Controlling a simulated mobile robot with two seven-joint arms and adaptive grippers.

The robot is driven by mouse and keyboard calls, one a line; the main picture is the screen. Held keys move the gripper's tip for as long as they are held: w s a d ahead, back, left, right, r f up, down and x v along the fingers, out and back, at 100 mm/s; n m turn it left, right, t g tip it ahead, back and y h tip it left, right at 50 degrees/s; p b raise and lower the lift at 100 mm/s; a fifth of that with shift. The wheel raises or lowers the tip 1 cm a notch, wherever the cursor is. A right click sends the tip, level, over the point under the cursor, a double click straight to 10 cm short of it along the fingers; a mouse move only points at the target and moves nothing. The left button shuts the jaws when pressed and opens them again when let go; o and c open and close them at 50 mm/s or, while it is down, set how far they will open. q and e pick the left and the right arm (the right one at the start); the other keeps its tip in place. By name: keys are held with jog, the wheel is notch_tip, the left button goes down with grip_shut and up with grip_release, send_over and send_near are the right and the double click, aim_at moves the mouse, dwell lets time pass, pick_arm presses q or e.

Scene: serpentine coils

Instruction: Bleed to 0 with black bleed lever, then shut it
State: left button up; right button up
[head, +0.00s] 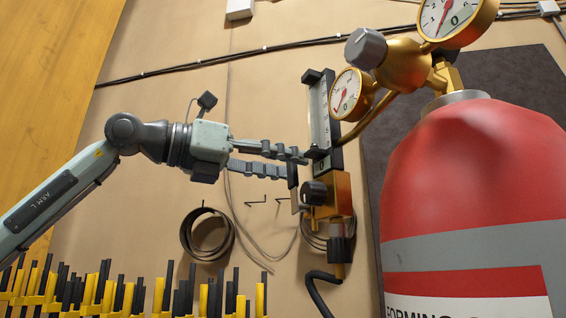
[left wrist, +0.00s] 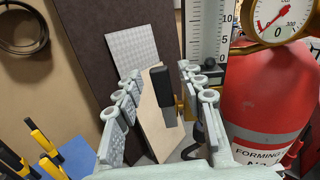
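The black bleed lever (left wrist: 163,92) stands upright between my left gripper's spread fingers in the left wrist view, with a visible gap to both fingers. In the head view a dark piece that seems to be this lever (head: 293,175) is by the fingertips. My left gripper (head: 302,168) is open beside the flowmeter (head: 320,115); its fingers also show in the left wrist view (left wrist: 160,92). The flowmeter's dark ball (left wrist: 209,62) sits low, below the 5 mark. My right gripper is out of view.
A red cylinder (head: 460,190) with a brass regulator (head: 405,68) and a larger gauge (head: 460,12) stands at right. A black knob (head: 313,192) is below the flowmeter. A coil (head: 207,235) hangs on the wall. Yellow and black posts (head: 130,295) line the lower left.

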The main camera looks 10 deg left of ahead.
pick_arm(q)
grip_shut()
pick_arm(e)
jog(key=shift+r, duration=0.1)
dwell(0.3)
pick_arm(q)
jog(key=w+a+f+n+b, duration=0.2)
jog(key=w+a+f+n, duration=0.2)
jog(key=n, duration=1.2)
jog(key=shift+w+f+n+b, duration=0.35)
jog(key=shift+w+f+n, duration=0.05)
jog(key=shift+f, duration=1.25)
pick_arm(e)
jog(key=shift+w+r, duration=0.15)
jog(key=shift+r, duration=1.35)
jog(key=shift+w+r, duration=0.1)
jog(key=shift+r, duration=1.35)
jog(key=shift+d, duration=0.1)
